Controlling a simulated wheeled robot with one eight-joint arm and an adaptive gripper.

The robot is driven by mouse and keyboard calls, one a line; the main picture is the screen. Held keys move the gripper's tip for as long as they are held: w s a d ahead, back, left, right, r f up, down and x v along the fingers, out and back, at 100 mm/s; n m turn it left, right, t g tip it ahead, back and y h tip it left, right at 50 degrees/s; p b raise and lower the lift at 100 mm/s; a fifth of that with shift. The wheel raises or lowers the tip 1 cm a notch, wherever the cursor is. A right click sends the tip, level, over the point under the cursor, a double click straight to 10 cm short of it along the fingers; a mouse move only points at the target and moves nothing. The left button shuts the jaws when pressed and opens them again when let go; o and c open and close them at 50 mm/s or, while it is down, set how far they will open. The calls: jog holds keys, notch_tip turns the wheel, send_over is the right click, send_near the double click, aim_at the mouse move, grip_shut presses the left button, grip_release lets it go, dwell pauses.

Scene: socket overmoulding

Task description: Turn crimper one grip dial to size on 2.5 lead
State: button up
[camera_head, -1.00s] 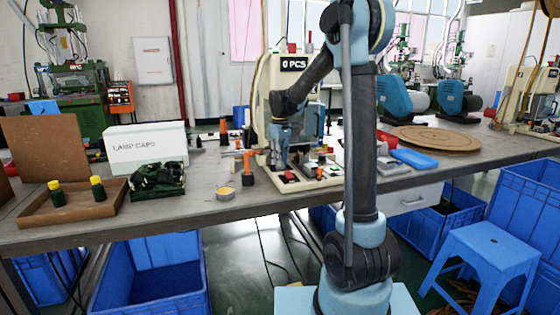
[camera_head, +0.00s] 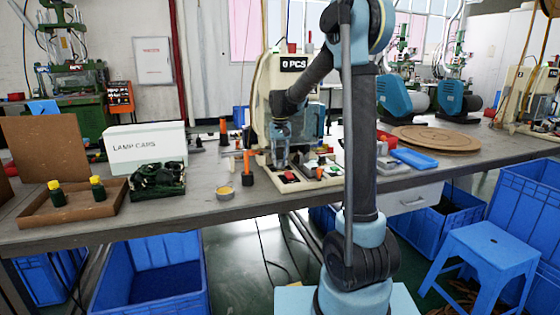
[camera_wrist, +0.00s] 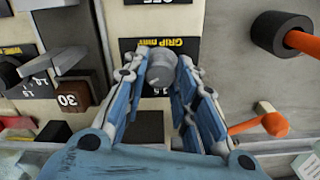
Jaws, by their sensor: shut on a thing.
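The crimper (camera_head: 262,100) is a cream machine on the bench with a "0 PCS" display, seen in the head view. In the wrist view its grip dial (camera_wrist: 160,68) is a small grey knob below an upside-down yellow "GRIP" label. My gripper (camera_wrist: 160,80) is shut on the grip dial, a blue finger on each side. Part of the dial's scale shows below it, but the fingers and the dial hide most of the numbers. In the head view my gripper (camera_head: 281,150) is small at the crimper's front, and the dial cannot be made out there.
Another dark knob (camera_wrist: 12,72) and a dark block marked 30 (camera_wrist: 72,97) are left of my gripper. On the bench are a lamp caps box (camera_head: 145,146), a brown tray (camera_head: 70,215) and a yellow tin (camera_head: 225,192).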

jog(key=shift+w+m, duration=0.1)
jog(key=shift+m, duration=0.2)
dwell(0.4)
jog(key=o, duration=1.1)
jog(key=shift+r, duration=0.15)
notch_tip(320, 180, up, 12)
jog(key=shift+f, duration=0.2)
